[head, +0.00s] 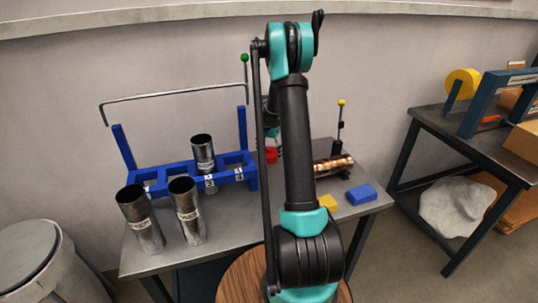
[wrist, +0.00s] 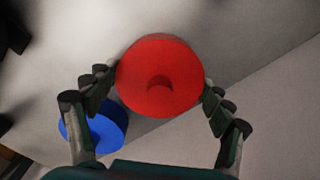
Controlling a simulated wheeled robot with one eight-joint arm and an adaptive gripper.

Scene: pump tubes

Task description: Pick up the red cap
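In the head view my arm hides most of the gripper. A bit of red (head: 271,154) shows just left of the arm, near the table's back. I cannot tell how far the cap is above the surface.
A blue cap (wrist: 105,130) lies behind my left finger in the wrist view. On the table (head: 222,250) are a blue piece (head: 361,194), a yellow piece (head: 328,202), a blue rack (head: 157,180) holding a metal tube (head: 202,150), and two standing tubes (head: 140,220) (head: 186,212).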

